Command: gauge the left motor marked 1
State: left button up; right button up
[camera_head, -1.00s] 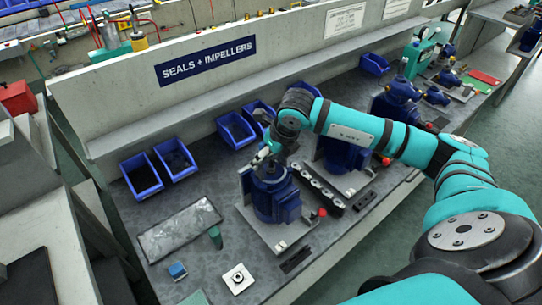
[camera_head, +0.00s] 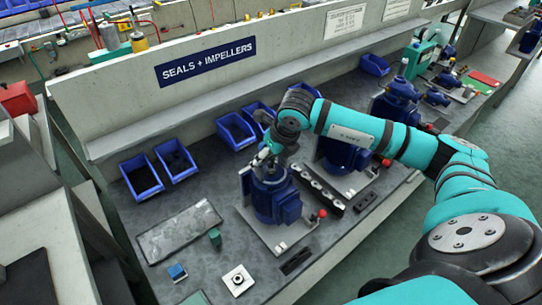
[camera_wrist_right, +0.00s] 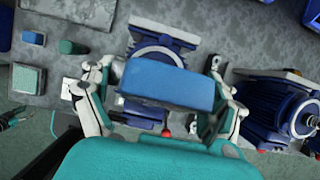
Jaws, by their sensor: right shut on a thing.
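The left motor (camera_head: 272,198) is dark blue and stands on a grey base plate (camera_head: 262,237) on the bench. I cannot read its number. My right gripper (camera_head: 262,157) is over the top of this motor in the head view. In the right wrist view my right gripper (camera_wrist_right: 164,88) is shut on a blue block (camera_wrist_right: 165,82), with a finger on each side of it. The block covers part of the left motor (camera_wrist_right: 160,42) behind it. I cannot tell whether block and motor touch. My left gripper is not in view.
A second blue motor (camera_head: 343,154) stands to the right, partly behind my arm. A black rail (camera_head: 322,189) with several sockets lies between them. Blue bins (camera_head: 142,176) line the bench's back. A green piece (camera_head: 215,238), a small blue block (camera_head: 177,272) and a white plate (camera_head: 238,280) lie in front.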

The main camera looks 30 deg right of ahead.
jog(key=shift+f, duration=0.1)
dwell(0.5)
dwell(0.3)
jog(key=o, duration=1.2)
jog(key=shift+r+p, duration=1.9)
jog(key=shift+r, duration=2.65)
